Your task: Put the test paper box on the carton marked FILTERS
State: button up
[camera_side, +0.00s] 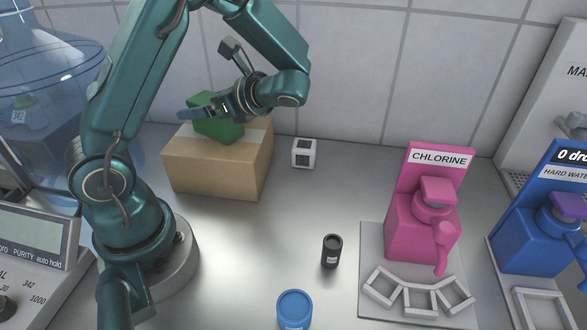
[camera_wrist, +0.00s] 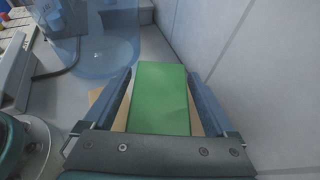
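The green box, which I take as the test paper box (camera_side: 217,127), is on top of the brown cardboard carton (camera_side: 210,171) in the side view. No FILTERS mark is readable on the carton's visible faces. In the wrist view the green box (camera_wrist: 160,98) lies between the two blue-grey fingers of my gripper (camera_wrist: 160,72). Strips of tan carton (camera_wrist: 195,118) show between the box and the fingers, so my gripper looks open around the box. In the side view my gripper (camera_side: 205,112) is at the box, and one finger hides part of it.
A small white cube (camera_side: 304,152) stands right of the carton. A black vial (camera_side: 332,251) and a blue round container (camera_side: 294,308) stand in front. The pink CHLORINE dispenser (camera_side: 420,222) and a blue dispenser (camera_side: 540,235) are at right. A tiled wall (camera_side: 355,60) rises behind.

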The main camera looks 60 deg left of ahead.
jog(key=shift+r, duration=0.1)
jog(key=v, duration=1.2)
jog(key=s+d+f+n+t+h, duration=0.1)
jog(key=s+d+n+t+h, duration=0.6)
jog(key=d+n+t+h, duration=0.3)
jog(key=n+h, duration=0.2)
jog(key=n, duration=0.1)
jog(key=shift+d+f+t, duration=0.25)
jog(key=shift+f+t, duration=0.05)
jog(key=shift+f, duration=0.05)
